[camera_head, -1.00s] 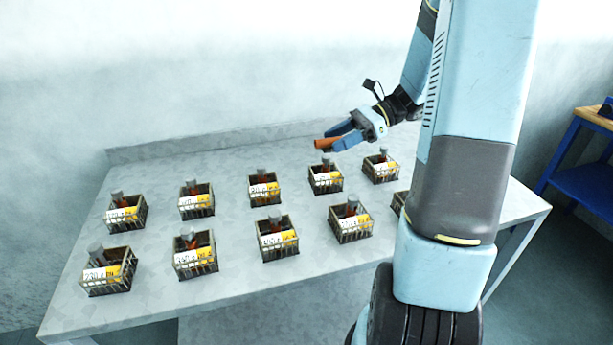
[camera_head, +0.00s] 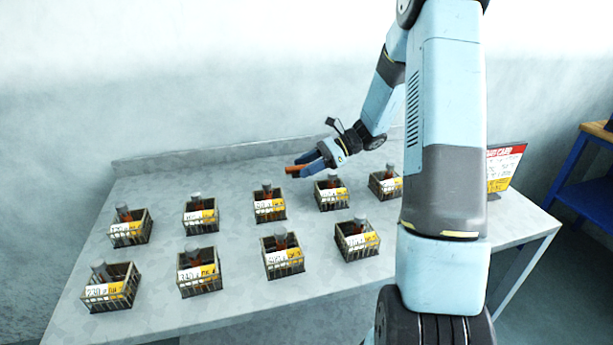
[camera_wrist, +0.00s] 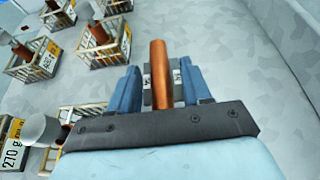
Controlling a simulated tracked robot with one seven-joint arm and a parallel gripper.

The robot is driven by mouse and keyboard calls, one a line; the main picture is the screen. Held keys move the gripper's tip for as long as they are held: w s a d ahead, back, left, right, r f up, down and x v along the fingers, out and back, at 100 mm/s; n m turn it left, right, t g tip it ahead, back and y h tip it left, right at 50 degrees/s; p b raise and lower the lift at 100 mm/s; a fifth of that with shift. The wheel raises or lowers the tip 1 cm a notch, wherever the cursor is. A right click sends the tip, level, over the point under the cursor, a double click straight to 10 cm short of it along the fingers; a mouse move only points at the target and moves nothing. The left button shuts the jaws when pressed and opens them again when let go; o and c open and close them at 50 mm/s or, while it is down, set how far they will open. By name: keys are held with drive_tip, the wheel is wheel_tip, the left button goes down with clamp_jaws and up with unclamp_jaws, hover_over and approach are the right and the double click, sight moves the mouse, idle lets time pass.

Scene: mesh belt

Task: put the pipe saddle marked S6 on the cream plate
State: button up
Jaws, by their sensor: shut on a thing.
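My gripper (camera_head: 303,168) is in the air above the back row of baskets, between the third and fourth from the left. It is shut on a copper-brown rod-like piece (camera_head: 294,171), which also shows in the wrist view (camera_wrist: 161,68) between my blue fingers. A grey block with small white labels sits around this piece at the fingers. The marks are too small to read, so I cannot tell if it is the S6 saddle. I see no cream plate in either view.
Two rows of wire baskets stand on the grey table (camera_head: 75,305), each with a white-and-yellow label, such as the front left basket (camera_head: 110,303). They hold grey-topped brown items. A red-headed sign (camera_head: 505,168) stands at the right, partly behind my arm. A blue bench (camera_head: 585,195) is beyond.

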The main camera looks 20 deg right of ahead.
sight(305, 182)
drive_tip(key=shift+w+a+f, duration=0.15)
drive_tip(key=shift+w+f, duration=0.1)
drive_tip(key=shift+f, duration=1.7)
drive_tip(key=o, duration=1.2)
drive_tip(key=shift+f, duration=0.1)
